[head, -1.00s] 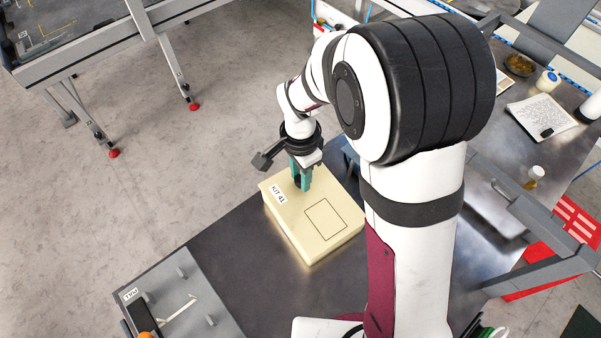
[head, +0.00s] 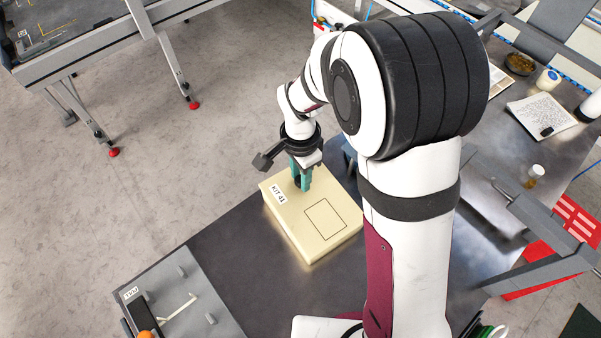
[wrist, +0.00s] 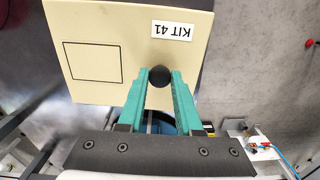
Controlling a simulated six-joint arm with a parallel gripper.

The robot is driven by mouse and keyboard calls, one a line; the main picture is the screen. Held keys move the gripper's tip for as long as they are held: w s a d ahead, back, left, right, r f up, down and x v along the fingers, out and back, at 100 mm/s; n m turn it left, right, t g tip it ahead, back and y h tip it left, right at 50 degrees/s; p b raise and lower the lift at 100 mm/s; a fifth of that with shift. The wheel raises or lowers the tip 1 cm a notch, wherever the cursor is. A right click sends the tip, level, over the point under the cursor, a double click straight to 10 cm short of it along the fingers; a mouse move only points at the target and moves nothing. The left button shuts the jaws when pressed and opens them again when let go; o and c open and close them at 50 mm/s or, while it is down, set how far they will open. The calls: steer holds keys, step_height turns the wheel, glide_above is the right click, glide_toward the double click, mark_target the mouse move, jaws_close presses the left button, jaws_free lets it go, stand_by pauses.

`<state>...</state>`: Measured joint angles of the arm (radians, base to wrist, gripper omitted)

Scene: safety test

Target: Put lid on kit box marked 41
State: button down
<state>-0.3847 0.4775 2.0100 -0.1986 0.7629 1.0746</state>
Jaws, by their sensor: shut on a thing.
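The cream kit box (head: 322,249) stands on the dark table in the head view. Its flat cream top, the lid (head: 290,212), bears a white "KIT 41" label and a black outlined rectangle. The lid (wrist: 110,25) also fills the upper part of the wrist view. My gripper (head: 301,187) points down over the lid's far part. In the wrist view its teal fingers (wrist: 159,80) are shut on a round black knob (wrist: 159,76) on the lid. Lid and box look aligned, but I cannot tell whether a gap is between them.
A grey tray (head: 205,285) with pale parts lies at the front left of the table. A small bottle (head: 535,176), a notepad (head: 541,116) and a bowl (head: 520,64) are at the right. Dark table (head: 235,238) between tray and box is bare.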

jaws_free()
stand_by(0.4)
steer(key=shift+r, duration=3.5)
